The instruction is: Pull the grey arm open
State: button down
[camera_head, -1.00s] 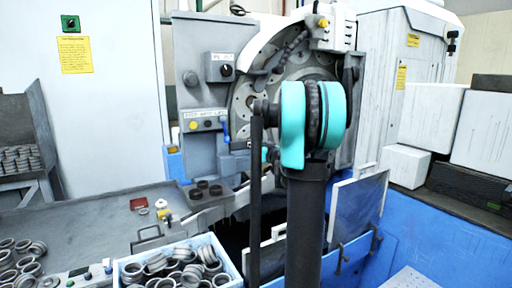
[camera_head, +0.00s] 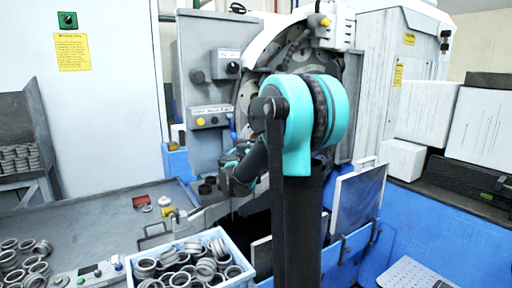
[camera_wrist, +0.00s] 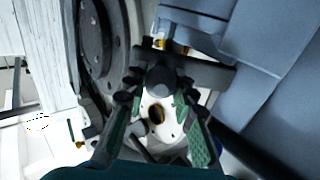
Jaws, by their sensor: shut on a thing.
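The grey arm (camera_wrist: 207,73) shows in the wrist view as a dark grey bar with a rounded end between my fingers. My gripper (camera_wrist: 158,92) is shut on it, with one green-padded finger on each side. I cannot make out the grey arm clearly there. The ring grinder (camera_head: 208,85) stands behind, its round plate partly covered by my own arm.
A blue-white bin (camera_head: 232,250) full of metal rings stands at the front, with loose rings to its left. A grey table (camera_head: 100,215) spreads at left. A raised panel (camera_head: 358,205) and the blue machine side (camera_head: 430,240) lie to the right.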

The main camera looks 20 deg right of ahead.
jog(key=a+m+g+h, duration=0.8)
jog(key=a+m+g, duration=0.2)
jog(key=g, duration=0.4)
jog(key=shift+w+m, duration=0.15)
jog(key=shift+m, duration=0.15)
jog(key=c, duration=1.2)
grip_release()
jog(key=a, duration=1.2)
jog(key=shift+s, duration=0.3)
